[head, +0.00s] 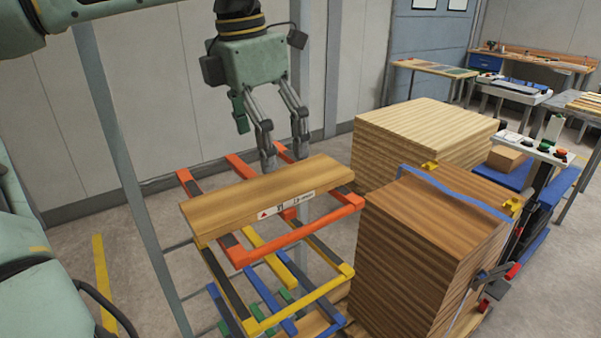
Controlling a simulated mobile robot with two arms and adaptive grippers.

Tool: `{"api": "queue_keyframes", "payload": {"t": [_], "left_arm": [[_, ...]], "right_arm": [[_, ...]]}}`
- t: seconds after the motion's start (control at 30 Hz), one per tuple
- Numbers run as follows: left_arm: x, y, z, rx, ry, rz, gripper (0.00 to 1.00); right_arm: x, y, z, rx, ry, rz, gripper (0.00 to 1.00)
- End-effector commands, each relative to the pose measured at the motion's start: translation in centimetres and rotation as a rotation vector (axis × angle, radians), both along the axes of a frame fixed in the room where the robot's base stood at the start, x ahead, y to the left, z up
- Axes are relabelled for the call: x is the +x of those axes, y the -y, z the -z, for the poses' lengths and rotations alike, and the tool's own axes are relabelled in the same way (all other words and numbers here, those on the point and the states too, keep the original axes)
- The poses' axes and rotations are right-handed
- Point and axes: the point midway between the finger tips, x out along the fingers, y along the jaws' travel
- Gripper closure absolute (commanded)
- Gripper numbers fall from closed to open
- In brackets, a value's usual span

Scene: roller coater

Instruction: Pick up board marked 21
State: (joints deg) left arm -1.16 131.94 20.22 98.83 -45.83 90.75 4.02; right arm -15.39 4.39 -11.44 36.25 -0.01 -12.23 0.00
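A wooden board (250,200) lies flat across the orange top level of a rack (308,229). Its front edge carries a white label (286,206) with a red triangle; the characters are too small to read surely. My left gripper (284,160) comes down from above at the board's far edge. Its two fingers point down, stand apart and have nothing visible between them. The fingertips sit close to the far edge; I cannot tell whether they touch it. My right gripper is not in view.
A tall stack of brown boards (425,260) with a blue strap stands right of the rack, and a lighter stack (420,135) behind it. A blue cart (520,180) stands farther right. Lower yellow and blue rack levels (300,300) lie below. Workbenches (535,60) stand at the back right.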

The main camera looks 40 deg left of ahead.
Motion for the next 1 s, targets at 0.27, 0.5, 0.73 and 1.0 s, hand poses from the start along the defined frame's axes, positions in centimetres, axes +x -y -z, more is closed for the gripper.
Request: {"api": "queue_keyframes", "payload": {"t": [0.27, 0.5, 0.73, 1.0], "left_arm": [[0.3, 0.1, 2.4, -0.001, -0.003, 0.001, 0.04], [0.9, 0.4, 5.5, -0.002, -0.005, 0.001, 0.04], [1.2, 0.4, 7.7, 0.0, 0.001, -0.002, 0.04], [1.2, 0.4, 7.7, -0.001, 0.002, -0.002, 0.11]], "right_arm": [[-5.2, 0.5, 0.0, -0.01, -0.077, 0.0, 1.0], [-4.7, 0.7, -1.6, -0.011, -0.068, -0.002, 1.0], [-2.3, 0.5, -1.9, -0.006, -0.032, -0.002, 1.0], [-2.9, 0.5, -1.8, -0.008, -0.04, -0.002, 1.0]]}}
